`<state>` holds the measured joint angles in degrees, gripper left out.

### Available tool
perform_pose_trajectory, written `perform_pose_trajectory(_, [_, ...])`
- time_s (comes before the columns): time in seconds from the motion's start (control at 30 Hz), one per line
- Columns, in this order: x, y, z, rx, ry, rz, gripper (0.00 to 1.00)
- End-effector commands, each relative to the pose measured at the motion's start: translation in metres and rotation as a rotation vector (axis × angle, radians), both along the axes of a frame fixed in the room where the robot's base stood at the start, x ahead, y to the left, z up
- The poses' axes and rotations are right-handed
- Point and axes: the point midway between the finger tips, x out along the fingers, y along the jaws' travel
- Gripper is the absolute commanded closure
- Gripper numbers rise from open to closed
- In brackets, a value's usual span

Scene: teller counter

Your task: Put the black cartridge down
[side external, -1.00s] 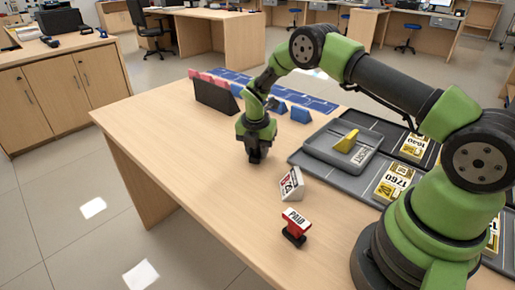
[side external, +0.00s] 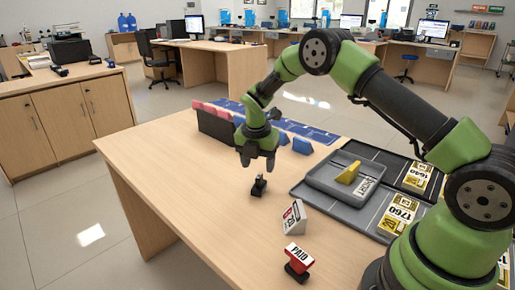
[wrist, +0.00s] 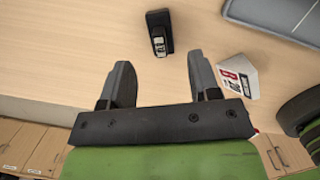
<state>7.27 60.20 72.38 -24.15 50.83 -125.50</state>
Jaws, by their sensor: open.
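The black cartridge (side external: 259,185) stands on the bare wooden counter, below my gripper (side external: 257,160). My gripper is open and empty, raised above the cartridge with a gap between them. In the wrist view the cartridge (wrist: 159,33) lies beyond the fingertips of my gripper (wrist: 162,72), roughly in line with the space between the two fingers. Nothing touches the cartridge except the counter.
A white wedge-shaped sign (side external: 294,217) and a red PAID stamp (side external: 298,260) stand nearer the front. A grey tray (side external: 316,183) with a yellow wedge (side external: 348,173) is to the right. A dark rack (side external: 215,126) stands behind. The counter at left is clear.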

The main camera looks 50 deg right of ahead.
Motion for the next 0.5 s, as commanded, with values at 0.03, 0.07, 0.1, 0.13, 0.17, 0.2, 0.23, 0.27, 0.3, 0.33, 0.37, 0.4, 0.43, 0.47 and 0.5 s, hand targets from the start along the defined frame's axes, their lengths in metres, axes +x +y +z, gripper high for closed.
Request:
perform_pose_trajectory(0.03, [0.0, 0.002, 0.012, 0.0, -0.004, 0.002, 0.44])
perform_pose_trajectory(0.07, [0.0, 0.003, 0.018, -0.001, -0.003, 0.001, 0.44])
perform_pose_trajectory(0.1, [-0.001, 0.004, 0.025, -0.001, -0.003, 0.002, 0.44])
perform_pose_trajectory(0.13, [-0.001, 0.005, 0.03, 0.0, -0.002, 0.001, 0.44])
perform_pose_trajectory(0.17, [-0.001, 0.005, 0.034, -0.001, -0.002, 0.002, 0.44])
perform_pose_trajectory(0.2, [-0.002, 0.006, 0.04, -0.001, -0.001, 0.001, 0.44])
perform_pose_trajectory(0.23, [-0.002, 0.006, 0.043, -0.001, -0.001, 0.002, 0.44])
perform_pose_trajectory(0.27, [-0.002, 0.006, 0.045, -0.001, -0.001, 0.003, 0.44])
perform_pose_trajectory(0.3, [-0.003, 0.007, 0.048, 0.0, 0.0, 0.002, 0.44])
perform_pose_trajectory(0.33, [-0.003, 0.007, 0.05, 0.0, 0.0, 0.002, 0.44])
perform_pose_trajectory(0.37, [-0.003, 0.007, 0.051, 0.0, 0.0, 0.002, 0.44])
perform_pose_trajectory(0.4, [-0.003, 0.008, 0.052, 0.0, 0.001, 0.002, 0.44])
perform_pose_trajectory(0.43, [-0.003, 0.008, 0.052, 0.0, 0.001, 0.001, 0.44])
perform_pose_trajectory(0.47, [-0.003, 0.008, 0.054, 0.001, -0.001, -0.003, 0.44])
perform_pose_trajectory(0.5, [-0.004, 0.009, 0.057, 0.003, -0.008, -0.017, 0.44])
